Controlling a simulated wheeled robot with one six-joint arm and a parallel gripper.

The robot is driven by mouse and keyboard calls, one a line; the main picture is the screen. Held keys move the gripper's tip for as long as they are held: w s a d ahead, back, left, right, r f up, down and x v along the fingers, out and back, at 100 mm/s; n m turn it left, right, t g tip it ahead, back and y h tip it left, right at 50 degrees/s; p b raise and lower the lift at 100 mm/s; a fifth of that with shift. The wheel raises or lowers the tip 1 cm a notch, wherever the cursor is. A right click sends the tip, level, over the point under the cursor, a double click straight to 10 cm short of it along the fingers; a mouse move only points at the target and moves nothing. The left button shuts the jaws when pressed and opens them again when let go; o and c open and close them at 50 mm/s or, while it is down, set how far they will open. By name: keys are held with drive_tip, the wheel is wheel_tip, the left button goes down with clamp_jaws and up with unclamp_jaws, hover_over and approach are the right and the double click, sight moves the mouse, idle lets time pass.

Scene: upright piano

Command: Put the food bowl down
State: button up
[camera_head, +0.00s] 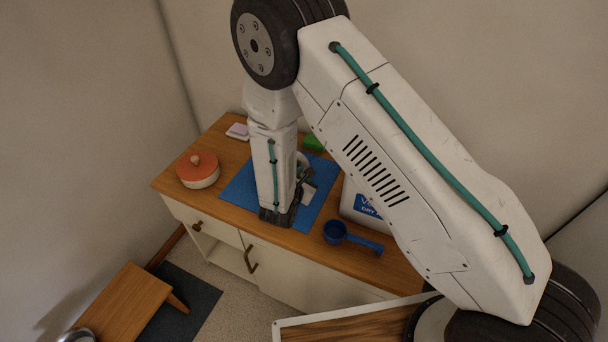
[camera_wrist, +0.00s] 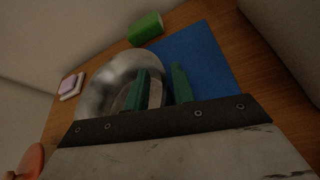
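The food bowl, a shiny metal bowl (camera_wrist: 105,85), is at the left and middle of the wrist view, over the edge of the blue mat (camera_wrist: 205,55). In the head view the bowl (camera_head: 304,160) is mostly hidden behind my arm, above the blue mat (camera_head: 240,188) on the cabinet top. My gripper (camera_wrist: 160,68) has its green fingers apart, one over the bowl's inside and one just past its right side, with the bowl's wall between them. I see a gap between the fingers. I cannot tell whether the bowl rests fully on the mat.
An orange-lidded pot (camera_head: 198,170) and a small pink and white block (camera_head: 238,131) stand left on the cabinet. A green object (camera_wrist: 145,28) lies behind the bowl. A blue scoop (camera_head: 337,232) and a white bag (camera_head: 358,206) are right. A wooden stool (camera_head: 125,300) stands on the floor.

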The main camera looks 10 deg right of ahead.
drive_tip(key=v, duration=1.2)
drive_tip(key=shift+r, duration=0.15)
